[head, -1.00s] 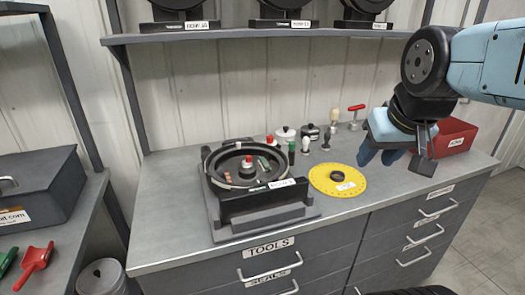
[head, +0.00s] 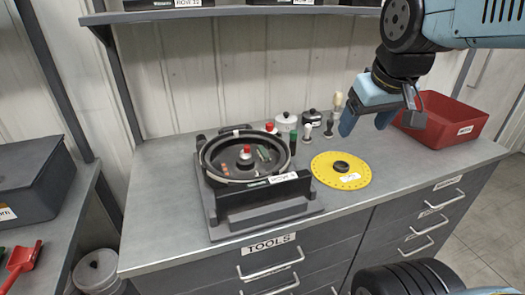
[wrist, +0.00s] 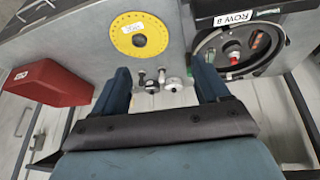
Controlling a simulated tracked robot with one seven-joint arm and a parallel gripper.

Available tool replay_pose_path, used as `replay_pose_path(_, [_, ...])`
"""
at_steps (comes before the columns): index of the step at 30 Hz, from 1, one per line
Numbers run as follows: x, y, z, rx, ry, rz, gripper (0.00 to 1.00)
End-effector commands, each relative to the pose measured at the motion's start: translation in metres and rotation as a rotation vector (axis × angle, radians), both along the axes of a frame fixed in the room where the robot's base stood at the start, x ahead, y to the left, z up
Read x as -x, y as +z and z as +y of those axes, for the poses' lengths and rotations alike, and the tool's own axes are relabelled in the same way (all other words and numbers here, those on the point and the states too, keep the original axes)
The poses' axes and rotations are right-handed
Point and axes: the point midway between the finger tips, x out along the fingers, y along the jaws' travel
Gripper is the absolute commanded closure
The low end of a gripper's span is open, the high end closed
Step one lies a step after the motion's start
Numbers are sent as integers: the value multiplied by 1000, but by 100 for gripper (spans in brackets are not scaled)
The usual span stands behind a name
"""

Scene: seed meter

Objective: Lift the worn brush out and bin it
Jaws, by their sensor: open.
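The open seed meter housing (head: 213,183) is a round black bowl on a grey stand on the bench. It also shows in the wrist view (wrist: 210,65). Inside are a red-topped centre knob (head: 245,154), a green piece (head: 264,153) and an orange-brown piece (head: 226,169). I cannot tell which piece is the worn brush. A red open bin (head: 450,138) stands at the bench's right end, and in the wrist view (wrist: 48,85). My gripper (head: 365,122) is open and empty, above the bench, left of the bin and right of the housing. Its two blue fingers (wrist: 163,78) point down.
A yellow disc (head: 341,178) lies flat right of the housing. White (head: 286,122) and black (head: 312,117) canisters and several small-handled tools stand behind it. A shelf (head: 230,13) runs above. A grey box (head: 40,180) stands at the left.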

Motion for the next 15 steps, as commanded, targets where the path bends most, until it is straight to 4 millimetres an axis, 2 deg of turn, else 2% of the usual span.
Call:
replay_pose_path(1, [-12, 1, 6, 26, 60, 26, 20])
replay_pose_path(8, [-65, 3, 35, 172, 364, 137, 19])
replay_pose_path(15, [-120, -7, 79, 321, 683, 247, 19])
